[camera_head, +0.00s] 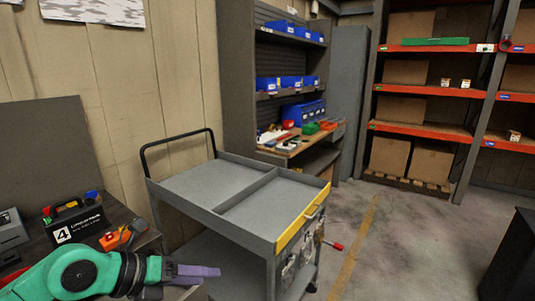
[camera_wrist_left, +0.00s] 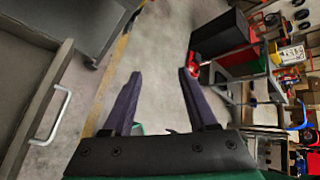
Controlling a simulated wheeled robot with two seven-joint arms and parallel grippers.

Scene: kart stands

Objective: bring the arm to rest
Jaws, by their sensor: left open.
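My left arm, green and black, comes in from the lower left in the head view. Its gripper (camera_head: 195,271) points right, in front of the near left corner of the grey kart. In the left wrist view the two purple-grey fingers (camera_wrist_left: 158,100) stand wide apart with only floor between them. The left gripper is open and empty. My right gripper is in neither view.
A grey kart (camera_head: 225,212) with two empty tray sections and a yellow front edge stands mid-view. A bench at left carries a black battery box (camera_head: 75,220) and an orange tool (camera_head: 122,236). Shelves with blue bins (camera_head: 290,82) stand behind.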

